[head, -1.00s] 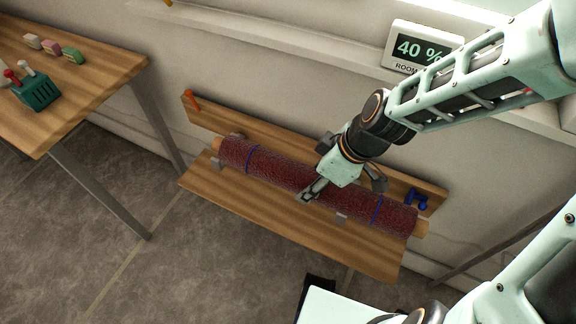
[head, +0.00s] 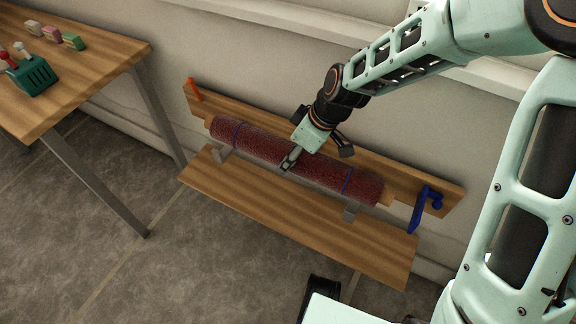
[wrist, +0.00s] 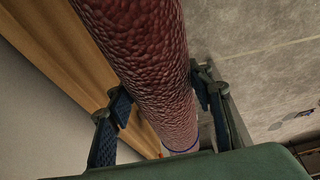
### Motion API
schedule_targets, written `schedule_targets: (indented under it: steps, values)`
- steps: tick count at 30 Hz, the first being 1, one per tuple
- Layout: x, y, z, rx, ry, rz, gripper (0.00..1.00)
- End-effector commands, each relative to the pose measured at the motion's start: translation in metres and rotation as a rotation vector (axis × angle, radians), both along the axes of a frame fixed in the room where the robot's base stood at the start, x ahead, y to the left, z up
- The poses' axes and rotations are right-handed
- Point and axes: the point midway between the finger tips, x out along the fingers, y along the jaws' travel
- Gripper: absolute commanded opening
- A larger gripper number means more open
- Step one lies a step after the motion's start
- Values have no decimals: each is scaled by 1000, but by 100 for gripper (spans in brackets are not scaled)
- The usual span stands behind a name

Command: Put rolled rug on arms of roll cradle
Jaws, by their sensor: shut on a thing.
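The rolled rug (head: 262,147) is dark red with blue bands and a wooden core showing at its ends. It lies lengthwise along the wooden back board (head: 400,187) of the roll cradle. Two grey cradle arms, the left (head: 222,153) and the right (head: 351,213), show at the rug's lower front edge. I cannot tell whether the rug touches them or hangs just above. My gripper (head: 290,160) is shut on the rug near its middle. The wrist view shows the rug (wrist: 140,60) between my two fingers (wrist: 158,105).
A wooden shelf (head: 300,217) lies below the rug, bare on top. An orange peg (head: 194,90) is at the board's left end and a blue crank-like part (head: 425,207) at its right. A table (head: 90,75) at left holds a green rack (head: 33,77) and small blocks.

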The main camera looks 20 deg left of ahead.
Motion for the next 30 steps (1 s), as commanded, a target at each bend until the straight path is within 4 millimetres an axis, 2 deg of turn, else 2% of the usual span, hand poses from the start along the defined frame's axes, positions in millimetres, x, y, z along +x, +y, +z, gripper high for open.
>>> schedule_targets:
  steps: [3,11,18,29,30]
  values:
    - [7,9,-11,2,-3,1,0]
    - [13,16,-22,2,-3,0,0]
    - [14,18,-53,2,-2,0,0]
    - [15,17,-56,3,-4,-1,0]
    - [13,16,-57,0,-1,0,50]
